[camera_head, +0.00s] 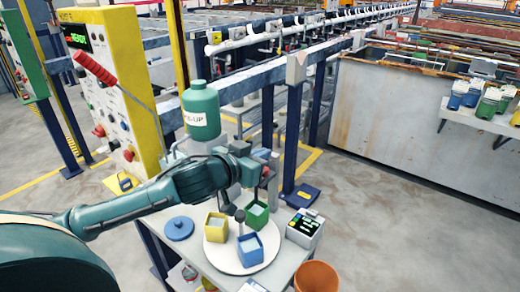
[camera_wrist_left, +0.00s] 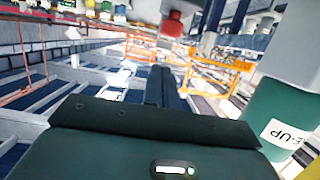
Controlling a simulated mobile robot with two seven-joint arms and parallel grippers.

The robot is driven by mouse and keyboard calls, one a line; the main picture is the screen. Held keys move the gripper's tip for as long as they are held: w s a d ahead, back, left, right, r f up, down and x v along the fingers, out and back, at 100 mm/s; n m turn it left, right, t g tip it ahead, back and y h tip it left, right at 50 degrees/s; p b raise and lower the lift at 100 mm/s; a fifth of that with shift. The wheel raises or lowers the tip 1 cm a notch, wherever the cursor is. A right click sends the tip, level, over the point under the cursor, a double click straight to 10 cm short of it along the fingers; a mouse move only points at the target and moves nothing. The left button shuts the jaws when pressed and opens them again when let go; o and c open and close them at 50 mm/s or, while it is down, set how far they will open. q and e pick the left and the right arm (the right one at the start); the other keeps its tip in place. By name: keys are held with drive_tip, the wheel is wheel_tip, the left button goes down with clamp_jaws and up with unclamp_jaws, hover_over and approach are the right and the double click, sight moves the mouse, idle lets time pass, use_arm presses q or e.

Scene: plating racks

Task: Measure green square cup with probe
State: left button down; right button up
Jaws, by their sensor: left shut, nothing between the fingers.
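The green square cup (camera_head: 257,214) stands on a round white plate (camera_head: 214,257) on a small table, with pale contents. A yellow square cup (camera_head: 215,228) and a blue square cup (camera_head: 250,248) share the plate. A boxy meter with a dark display (camera_head: 304,228) stands right of the plate. I cannot identify the probe for certain; a small dark knob (camera_head: 239,215) shows between the cups. My left gripper (camera_head: 268,176) is shut and empty, above and behind the green cup. Its closed fingers show in the left wrist view (camera_wrist_left: 162,85). My right gripper is out of view.
A green bottle (camera_head: 201,112) stands behind my left arm. A blue lid (camera_head: 179,228) lies left of the plate; an orange bucket (camera_head: 317,277) is at front right. A yellow control panel (camera_head: 105,90) with a red lever stands left. Floor at right is clear.

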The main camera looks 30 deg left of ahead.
use_arm(q)
drive_tip(key=shift+s+f+b, duration=0.2)
drive_tip(key=shift+f+b, duration=0.25)
drive_tip(key=shift+f, duration=0.55)
drive_tip(key=shift+s+a+f+b, duration=0.1)
drive_tip(key=shift+s+b, duration=0.2)
drive_tip(key=shift+s+f, duration=0.1)
drive_tip(key=shift+f, duration=0.05)
drive_tip(key=shift+w+f+b, duration=0.2)
drive_tip(key=shift+b, duration=0.15)
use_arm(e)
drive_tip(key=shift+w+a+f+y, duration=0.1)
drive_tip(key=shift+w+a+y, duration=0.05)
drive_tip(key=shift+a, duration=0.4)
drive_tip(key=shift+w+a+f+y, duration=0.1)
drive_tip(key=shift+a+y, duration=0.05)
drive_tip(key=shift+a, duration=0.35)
use_arm(q)
drive_tip(key=shift+s+r, duration=0.1)
